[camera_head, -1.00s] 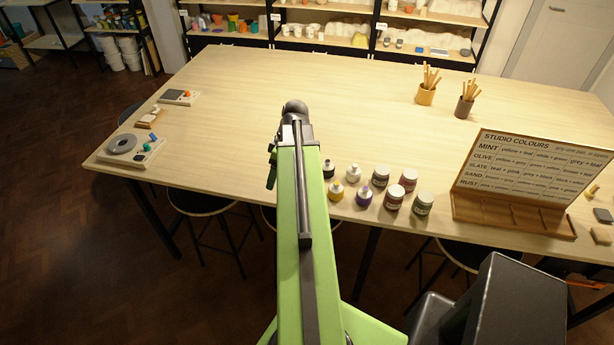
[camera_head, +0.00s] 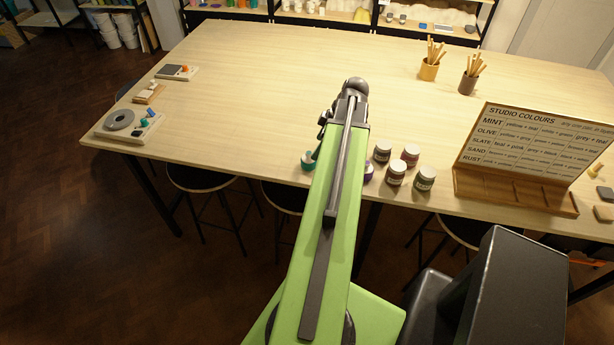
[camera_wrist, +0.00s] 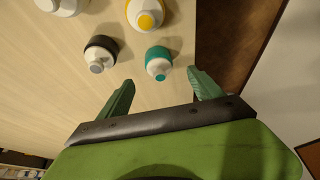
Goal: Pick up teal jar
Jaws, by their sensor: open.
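The teal jar (camera_wrist: 158,63) is a small white bottle with a teal band and teal tip in the wrist view. It stands on the table just beyond my gripper (camera_wrist: 163,85), roughly between the lines of the two fingers. The fingers are apart and empty, and the jar is not clasped. In the head view the teal jar (camera_head: 307,162) shows at the table's near edge, just left of my arm. My arm hides most of the gripper there.
In the wrist view, yellow-tipped (camera_wrist: 146,15) and black-banded (camera_wrist: 101,54) bottles stand close by. Several lidded jars (camera_head: 396,173) stand right of my arm. A colour board (camera_head: 535,150) stands farther right. The table's middle is clear.

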